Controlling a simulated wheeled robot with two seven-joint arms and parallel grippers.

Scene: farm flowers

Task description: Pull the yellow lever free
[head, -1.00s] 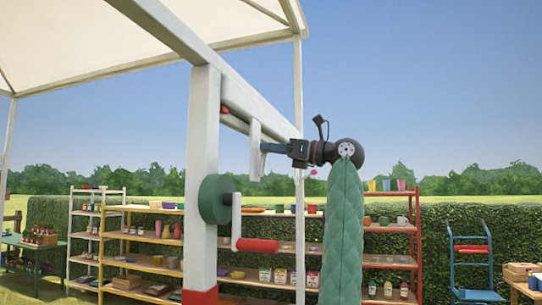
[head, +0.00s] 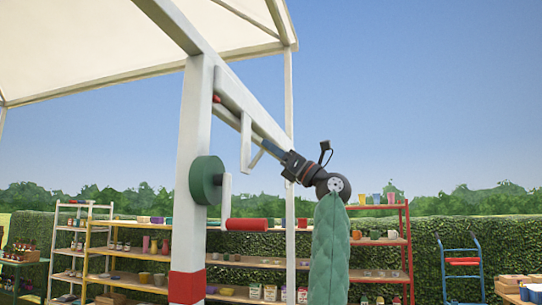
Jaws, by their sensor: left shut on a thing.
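No yellow lever can be made out. My left gripper (head: 268,147) is at the end of the arm with the green sleeve and points up and left towards a white beam. Its jaws are shut on a thin pale bar (head: 257,159) just under the beam; the grip itself is small and partly hidden. A white hanging piece (head: 246,143) is just left of the fingertips. The white post (head: 193,135) carries a green disc (head: 206,180) with a white crank and a red handle (head: 247,225), below the gripper. My right gripper is not in view.
A white canopy (head: 100,45) is overhead at the left, with a thin pole (head: 289,120) behind the gripper. Shelves (head: 150,285) with pots stand behind, before a hedge (head: 445,235). A blue trolley (head: 461,262) is at the right. Open air surrounds the wrist.

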